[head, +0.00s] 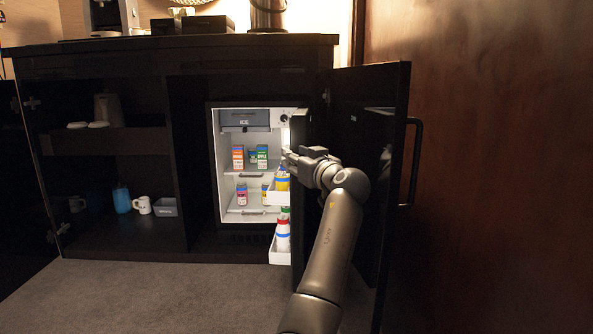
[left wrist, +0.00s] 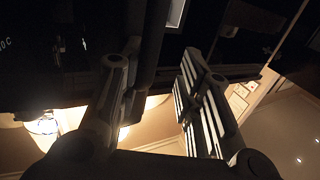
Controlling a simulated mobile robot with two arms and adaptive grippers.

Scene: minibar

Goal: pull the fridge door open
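The fridge (head: 214,165) stands in the dark cabinet with its lit white inside showing. Its dark door (head: 298,240) stands swung out at the right, seen nearly edge-on, with white door shelves (head: 279,257) on the inner side. My left gripper (head: 290,158) is at the door's free edge, in front of the opening; its arm covers part of the door. In the left wrist view the two fingers (left wrist: 158,85) are spread apart, with a dark bar-like part (left wrist: 152,45) between or behind them. I cannot tell whether they touch it. My right gripper is not in view.
A dark cabinet door (head: 390,130) with a handle (head: 413,165) stands open right of my arm. Cartons (head: 238,157) and bottles (head: 283,236) sit inside the fridge. Left shelves hold a mug (head: 142,205) and a blue cup (head: 121,199). The carpet (head: 170,297) in front is clear.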

